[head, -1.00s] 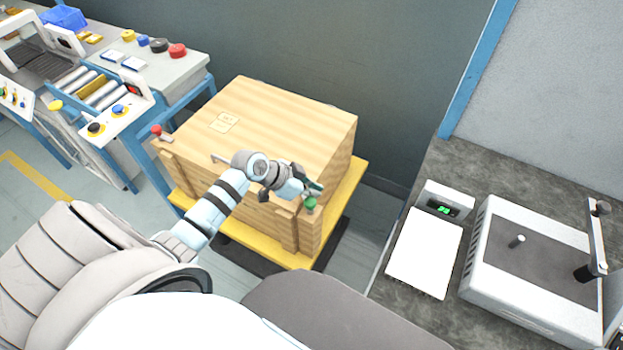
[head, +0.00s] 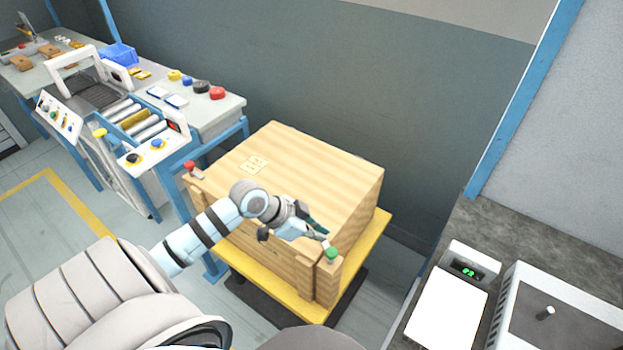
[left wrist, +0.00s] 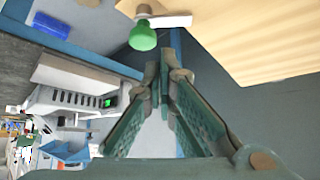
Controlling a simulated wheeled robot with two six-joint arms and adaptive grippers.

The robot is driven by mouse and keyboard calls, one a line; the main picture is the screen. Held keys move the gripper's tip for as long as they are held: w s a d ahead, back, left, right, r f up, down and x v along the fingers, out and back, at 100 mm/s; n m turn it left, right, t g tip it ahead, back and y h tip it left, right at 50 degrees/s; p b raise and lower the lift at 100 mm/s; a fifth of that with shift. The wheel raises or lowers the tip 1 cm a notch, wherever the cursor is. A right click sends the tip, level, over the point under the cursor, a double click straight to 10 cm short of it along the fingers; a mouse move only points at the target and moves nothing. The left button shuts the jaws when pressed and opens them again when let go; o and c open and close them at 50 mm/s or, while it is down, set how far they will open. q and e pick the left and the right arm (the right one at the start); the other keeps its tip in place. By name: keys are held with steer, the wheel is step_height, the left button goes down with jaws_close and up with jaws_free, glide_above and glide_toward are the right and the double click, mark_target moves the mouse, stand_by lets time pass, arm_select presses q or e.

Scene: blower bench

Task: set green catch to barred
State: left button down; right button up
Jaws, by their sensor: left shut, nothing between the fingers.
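The green catch (head: 331,253) is at the near right corner of a wooden crate (head: 310,170), by the lid's edge. In the left wrist view the green knob (left wrist: 143,36) shows with a pale bar beside it, over the crate's edge. My left gripper (head: 323,236) is shut and empty, its tips close beside the knob. In the left wrist view the fingertips (left wrist: 164,72) meet just below and right of the knob, and a small gap seems to show. I cannot tell whether they touch it. My right gripper is not in view.
The crate stands on a yellow platform (head: 378,232). A red catch (head: 190,168) is at its left corner. A roller bench (head: 210,118) stands at left. A grey counter (head: 505,228) with a scale (head: 445,312) is at right. My left arm crosses the crate's front.

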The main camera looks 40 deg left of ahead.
arm_select(q)
steer(key=v, duration=0.3)
steer(key=shift+w+a+r, duration=0.1)
steer(key=shift+w+r, duration=0.1)
steer(key=shift+r, duration=0.1)
